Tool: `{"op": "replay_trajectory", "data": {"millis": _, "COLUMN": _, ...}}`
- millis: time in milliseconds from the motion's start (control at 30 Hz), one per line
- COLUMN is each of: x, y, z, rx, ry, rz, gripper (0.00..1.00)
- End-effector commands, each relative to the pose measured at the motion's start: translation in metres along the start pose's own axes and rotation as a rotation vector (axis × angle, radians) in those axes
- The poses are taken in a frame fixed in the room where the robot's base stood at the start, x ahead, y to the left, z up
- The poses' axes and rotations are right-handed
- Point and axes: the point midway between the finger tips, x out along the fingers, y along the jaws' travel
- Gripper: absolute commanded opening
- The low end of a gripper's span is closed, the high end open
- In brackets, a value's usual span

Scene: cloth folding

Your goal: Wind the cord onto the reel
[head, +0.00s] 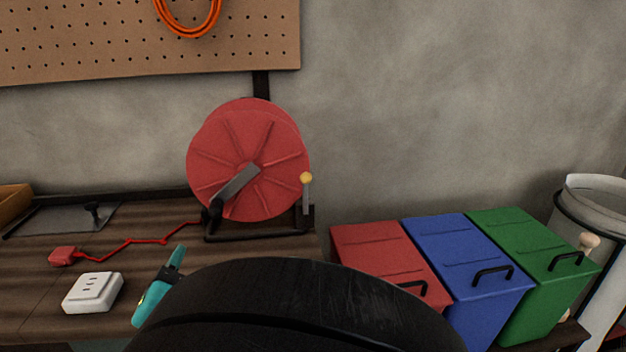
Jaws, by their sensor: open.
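The red reel (282,140) stands upright on a black frame (262,235) at the back of the workbench. A grey crank arm (238,184) runs from its hub down left to a black grip (213,215). The red cord (130,241) lies loose in a zigzag across the bench, from the reel's lower left to a small red plug end (64,256). A short lever with a yellow knob (306,179) stands at the frame's right side. A dark rounded part of my arm fills the bottom middle. My gripper's fingers cannot be made out.
A white socket block (93,292) sits on the bench front left. A teal-and-black object (155,297), partly hidden, is beside my arm. A grey plate with a black knob (60,218) lies at the back left. Red, blue (470,275) and green lidded bins stand right.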

Motion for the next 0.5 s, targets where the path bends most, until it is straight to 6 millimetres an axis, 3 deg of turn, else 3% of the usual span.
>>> {"op": "replay_trajectory", "data": {"millis": 500, "x": 0.116, "y": -0.002, "z": 0.002, "rx": 0.004, "ry": -0.003, "rz": -0.006, "gripper": 0.53}}
